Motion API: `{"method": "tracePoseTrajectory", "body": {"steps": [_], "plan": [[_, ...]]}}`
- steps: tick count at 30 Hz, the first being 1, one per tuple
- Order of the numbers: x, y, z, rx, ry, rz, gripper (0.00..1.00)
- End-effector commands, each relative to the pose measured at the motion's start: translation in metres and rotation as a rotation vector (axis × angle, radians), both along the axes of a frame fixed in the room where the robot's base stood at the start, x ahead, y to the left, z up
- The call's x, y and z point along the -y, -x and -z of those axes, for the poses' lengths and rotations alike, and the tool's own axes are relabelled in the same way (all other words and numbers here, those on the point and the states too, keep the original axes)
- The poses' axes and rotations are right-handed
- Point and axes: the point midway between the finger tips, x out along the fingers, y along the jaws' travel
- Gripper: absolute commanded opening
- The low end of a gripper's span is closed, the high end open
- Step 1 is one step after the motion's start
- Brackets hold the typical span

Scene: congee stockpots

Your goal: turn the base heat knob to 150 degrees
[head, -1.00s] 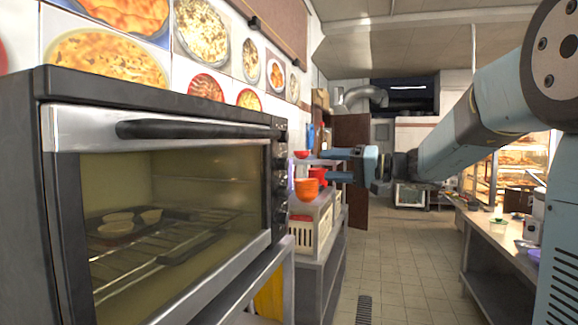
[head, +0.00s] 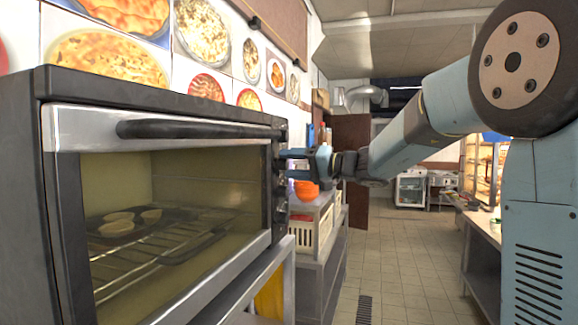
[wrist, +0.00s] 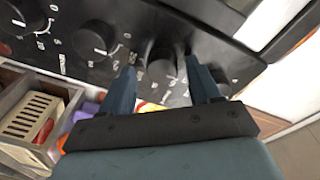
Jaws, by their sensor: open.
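The black toaster oven (head: 160,118) fills the left of the head view. Its control panel, on the right end of its front, is seen edge-on there. In the wrist view the black panel carries dark round knobs with white markings. One knob (wrist: 162,68) lies between my open fingers, and I cannot tell whether they touch it. A second knob (wrist: 95,38) and a third knob (wrist: 22,16) lie to its left. I cannot read which is the base heat knob. My gripper (wrist: 161,72) is open at the panel; it also shows in the head view (head: 290,166).
An orange bowl (head: 307,189) and a cream crate (head: 303,235) stand on a shelf just right of the oven, below my gripper. Tartlets on a tray lie behind the oven's closed glass door. The tiled aisle (head: 400,255) is clear.

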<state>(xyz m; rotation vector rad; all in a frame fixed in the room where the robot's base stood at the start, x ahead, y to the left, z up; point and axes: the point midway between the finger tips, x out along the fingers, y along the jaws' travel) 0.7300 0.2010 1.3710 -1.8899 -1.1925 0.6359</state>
Motion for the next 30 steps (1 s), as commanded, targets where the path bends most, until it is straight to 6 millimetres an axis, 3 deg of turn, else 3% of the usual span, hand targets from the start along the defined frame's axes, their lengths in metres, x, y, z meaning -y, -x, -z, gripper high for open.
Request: {"method": "tracePoseTrajectory", "body": {"steps": [3,20,21,30], "plan": [[0.0,0.0,0.0,0.0,0.0,0.0,0.61],[0.002,-0.001,0.002,-0.003,0.002,0.003,0.08],[-0.014,0.0,0.002,-0.003,0.002,-0.001,0.07],[0.0,0.0,0.004,-0.031,-0.005,0.001,0.07]]}}
